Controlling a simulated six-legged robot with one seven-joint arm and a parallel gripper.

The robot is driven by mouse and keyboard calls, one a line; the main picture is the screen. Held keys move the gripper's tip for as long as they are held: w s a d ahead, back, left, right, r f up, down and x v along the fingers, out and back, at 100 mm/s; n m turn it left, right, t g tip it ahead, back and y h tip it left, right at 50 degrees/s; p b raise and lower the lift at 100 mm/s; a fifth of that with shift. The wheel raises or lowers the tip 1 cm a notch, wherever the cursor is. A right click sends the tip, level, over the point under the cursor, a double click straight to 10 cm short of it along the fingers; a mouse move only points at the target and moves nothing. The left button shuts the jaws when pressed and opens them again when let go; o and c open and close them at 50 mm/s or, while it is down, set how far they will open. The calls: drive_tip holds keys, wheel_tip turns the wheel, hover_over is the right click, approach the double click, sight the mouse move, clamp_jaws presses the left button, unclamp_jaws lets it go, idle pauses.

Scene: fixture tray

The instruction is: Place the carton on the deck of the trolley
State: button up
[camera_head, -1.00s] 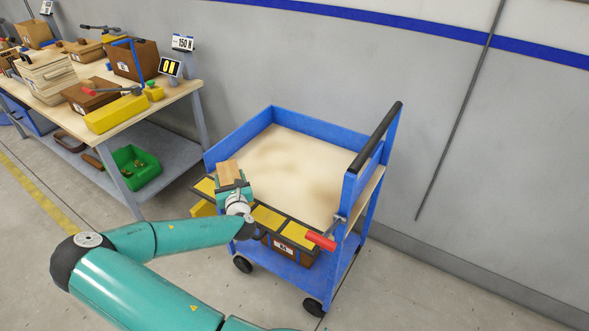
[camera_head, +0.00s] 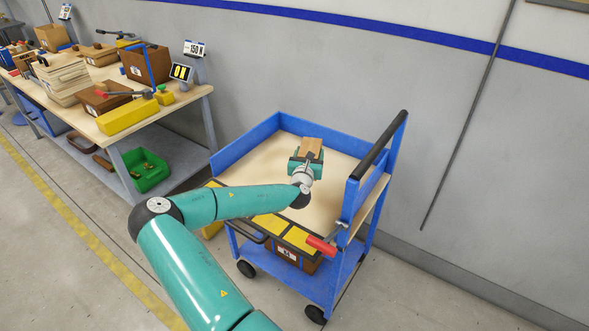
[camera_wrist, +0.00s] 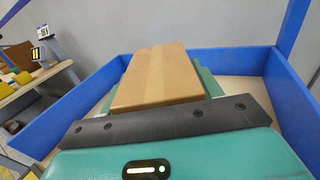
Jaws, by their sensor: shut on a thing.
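The carton (camera_head: 312,146) is a small brown box with a paler tape stripe, held in my gripper (camera_head: 306,158). In the wrist view the carton (camera_wrist: 158,78) lies between the green fingers of my gripper (camera_wrist: 160,85), which is shut on it. The trolley (camera_head: 240,148) is blue with a pale wooden deck (camera_head: 255,172). My gripper and the carton are over the deck, toward its back middle. The carton's underside is hidden, so I cannot tell whether it touches the deck.
The trolley has a black push handle (camera_head: 379,142) at right, a red-handled clamp (camera_head: 321,245) and yellow-and-black front edging (camera_head: 299,238). A workbench (camera_head: 190,100) with boxes and tools stands at left. The visible deck around the carton is clear.

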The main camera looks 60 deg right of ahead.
drive_tip(key=shift+w+d+f, duration=0.45)
drive_tip(key=shift+w+f, duration=0.85)
drive_tip(key=shift+f, duration=0.4)
drive_tip(key=shift+w+d+f, duration=0.4)
drive_tip(key=shift+w+f, duration=0.9)
drive_tip(key=shift+f, duration=0.45)
drive_tip(key=shift+w+d+f, duration=0.45)
drive_tip(key=shift+w+f, duration=0.85)
drive_tip(key=shift+f, duration=0.4)
drive_tip(key=shift+f, duration=0.15)
drive_tip(key=o, duration=1.3)
drive_tip(key=v, duration=1.2)
